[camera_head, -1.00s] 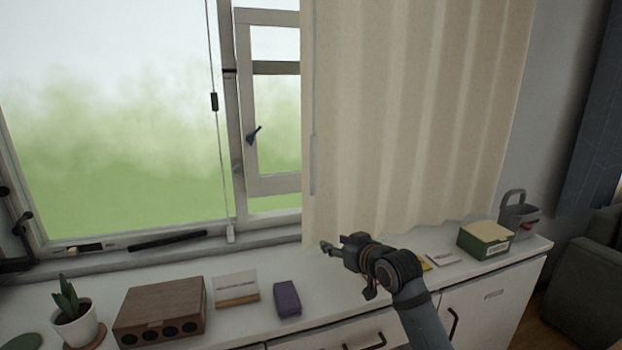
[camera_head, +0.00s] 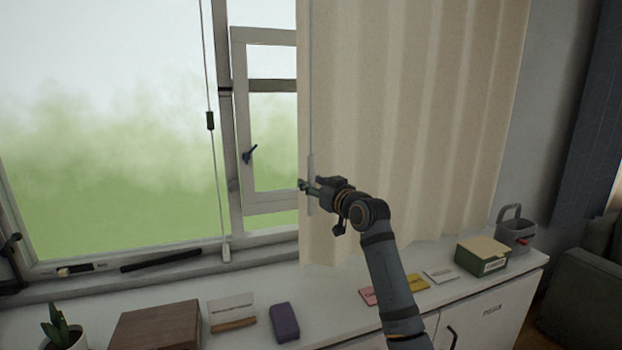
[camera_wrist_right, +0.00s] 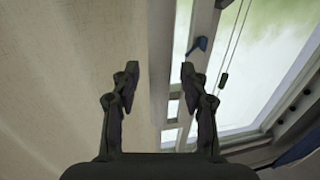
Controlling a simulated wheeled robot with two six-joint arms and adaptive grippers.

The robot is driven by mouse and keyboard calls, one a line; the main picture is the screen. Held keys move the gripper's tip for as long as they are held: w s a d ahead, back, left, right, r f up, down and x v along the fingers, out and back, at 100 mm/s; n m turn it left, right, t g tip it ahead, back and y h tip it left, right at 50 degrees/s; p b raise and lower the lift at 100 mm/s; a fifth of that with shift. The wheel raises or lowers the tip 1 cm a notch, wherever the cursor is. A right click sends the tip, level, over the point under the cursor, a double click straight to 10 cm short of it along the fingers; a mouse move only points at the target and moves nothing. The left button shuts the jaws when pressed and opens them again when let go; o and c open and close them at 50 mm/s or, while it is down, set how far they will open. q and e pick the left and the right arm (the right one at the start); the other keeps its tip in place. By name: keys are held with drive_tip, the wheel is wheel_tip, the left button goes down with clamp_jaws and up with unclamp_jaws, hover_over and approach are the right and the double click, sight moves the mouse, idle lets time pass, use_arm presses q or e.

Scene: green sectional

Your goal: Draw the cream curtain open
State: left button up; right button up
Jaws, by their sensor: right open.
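The cream curtain (camera_head: 410,120) hangs in folds over the right part of the window. Its left edge hangs beside a small framed pane, and a thin pale wand (camera_head: 311,165) hangs along that edge. The curtain also fills the left of the right wrist view (camera_wrist_right: 70,70). My right gripper (camera_head: 308,186) is at the curtain's left edge, level with the wand's lower part. In the wrist view its two fingers (camera_wrist_right: 157,75) are apart, with the curtain's edge showing between them. Whether they touch the cloth I cannot tell. My left gripper is not in view.
A white cabinet top (camera_head: 330,290) runs below the window. It holds a wooden box (camera_head: 158,328), a purple case (camera_head: 284,322), a green box (camera_head: 482,255), a grey can (camera_head: 514,232) and a potted plant (camera_head: 62,330). A blue window handle (camera_head: 249,153) is left of the gripper.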

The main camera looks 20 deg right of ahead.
drive_tip(key=shift+w+a, duration=0.1)
drive_tip(key=shift+w, duration=0.5)
drive_tip(key=shift+c, duration=0.2)
clamp_jaws()
drive_tip(key=shift+f, duration=0.1)
